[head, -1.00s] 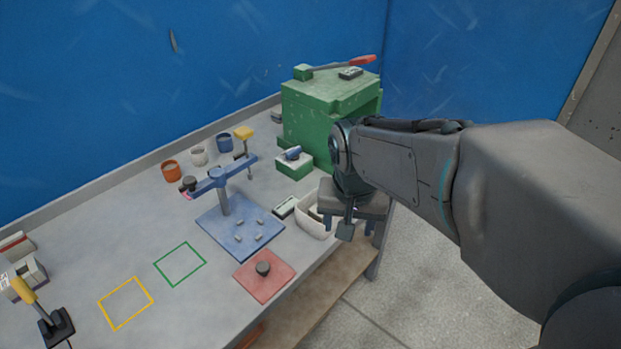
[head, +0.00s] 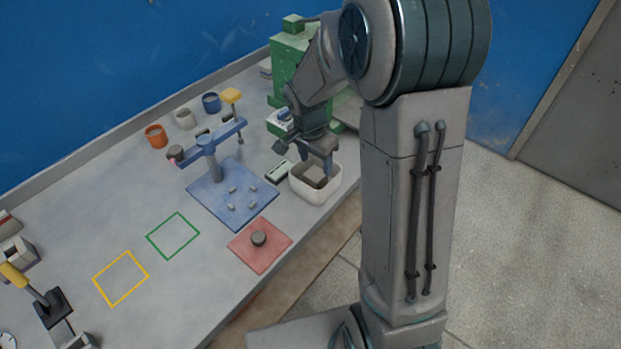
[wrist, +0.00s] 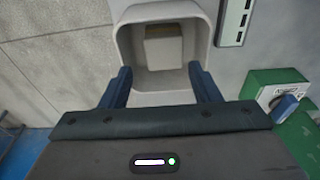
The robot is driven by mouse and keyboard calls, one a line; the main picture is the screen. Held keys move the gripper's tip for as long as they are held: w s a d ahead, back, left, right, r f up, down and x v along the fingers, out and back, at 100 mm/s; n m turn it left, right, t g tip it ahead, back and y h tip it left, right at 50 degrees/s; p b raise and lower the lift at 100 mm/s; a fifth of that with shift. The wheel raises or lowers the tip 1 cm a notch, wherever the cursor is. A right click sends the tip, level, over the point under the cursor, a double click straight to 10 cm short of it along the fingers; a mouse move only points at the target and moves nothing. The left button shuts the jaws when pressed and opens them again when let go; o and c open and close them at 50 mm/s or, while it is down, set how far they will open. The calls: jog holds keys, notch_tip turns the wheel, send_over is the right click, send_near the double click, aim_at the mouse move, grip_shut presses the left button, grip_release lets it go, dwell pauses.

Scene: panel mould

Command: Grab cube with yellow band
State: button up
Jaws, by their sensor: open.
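A grey cube (wrist: 163,50) sits inside a white open bin (wrist: 122,42), near its far wall in the wrist view. A tan strip runs along the cube's far edge; I cannot tell whether it is a yellow band. In the head view the bin (head: 316,195) stands at the table's front edge, and the cube shows only as a small grey patch, partly hidden by my gripper. My gripper (head: 319,163) is above the bin, pointing down. In the wrist view my gripper (wrist: 160,76) is open and empty, its two blue fingers apart on either side of the cube's line.
A dark-and-white slotted block (head: 279,171) lies beside the bin. A green block with a blue part (wrist: 280,98) stands close by. A blue plate with a post (head: 222,200) and a red plate with a black knob (head: 272,252) lie to the left. Outlined squares further left are empty.

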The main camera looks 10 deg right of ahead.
aim_at(315, 174)
jog(key=shift+w+d+f+p, duration=0.15)
jog(key=shift+f+p, duration=0.1)
jog(key=shift+f, duration=0.9)
jog(key=shift+w+f+p, duration=0.15)
jog(key=shift+f+p, duration=0.1)
jog(key=shift+f, duration=0.95)
jog(key=shift+w+d+f+p, duration=0.15)
jog(key=shift+f+p, duration=0.1)
jog(key=shift+f, duration=0.9)
jog(key=shift+a, duration=0.1)
jog(key=c, duration=0.8)
